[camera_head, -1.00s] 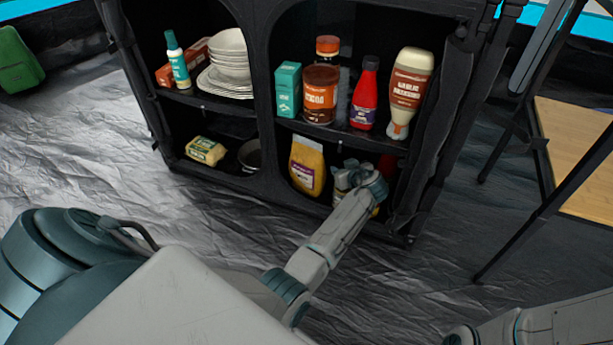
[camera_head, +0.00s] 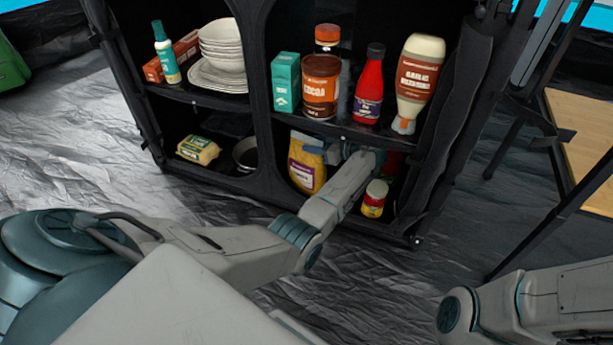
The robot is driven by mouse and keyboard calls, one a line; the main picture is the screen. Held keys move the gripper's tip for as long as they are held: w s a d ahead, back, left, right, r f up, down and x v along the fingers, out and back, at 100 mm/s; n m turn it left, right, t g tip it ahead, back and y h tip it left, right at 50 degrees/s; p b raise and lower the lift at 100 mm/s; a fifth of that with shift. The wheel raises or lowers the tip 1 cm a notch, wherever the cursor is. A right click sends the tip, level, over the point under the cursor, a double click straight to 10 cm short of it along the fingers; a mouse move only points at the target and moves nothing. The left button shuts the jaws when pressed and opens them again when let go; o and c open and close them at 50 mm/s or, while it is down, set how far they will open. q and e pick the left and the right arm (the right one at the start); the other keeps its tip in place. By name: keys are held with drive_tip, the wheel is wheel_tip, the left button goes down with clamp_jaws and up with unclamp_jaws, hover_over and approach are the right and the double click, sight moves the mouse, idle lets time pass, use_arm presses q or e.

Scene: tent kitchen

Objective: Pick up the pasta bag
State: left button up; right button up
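A yellow bag with a white and purple label (camera_head: 304,172) stands upright on the lower right shelf of the black cabinet; its print is too small to read, but it looks like the pasta bag. My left gripper (camera_head: 328,152) reaches into this compartment from the front, at the bag's upper right side. Its fingers are small and partly hidden, so I cannot tell whether they touch the bag or how far they are apart. My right arm shows at the lower right, with its gripper out of view.
A small jar with a red and yellow label (camera_head: 374,198) stands right of my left wrist. The upper shelf holds a cocoa jar (camera_head: 320,88), a red bottle (camera_head: 369,90) and a sauce bottle (camera_head: 416,78). A pale packet (camera_head: 198,149) and a dark bowl (camera_head: 245,153) are lower left.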

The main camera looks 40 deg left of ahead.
use_arm(q)
drive_tip(key=shift+x, duration=0.8)
clamp_jaws()
drive_tip(key=shift+d, duration=0.1)
idle(0.7)
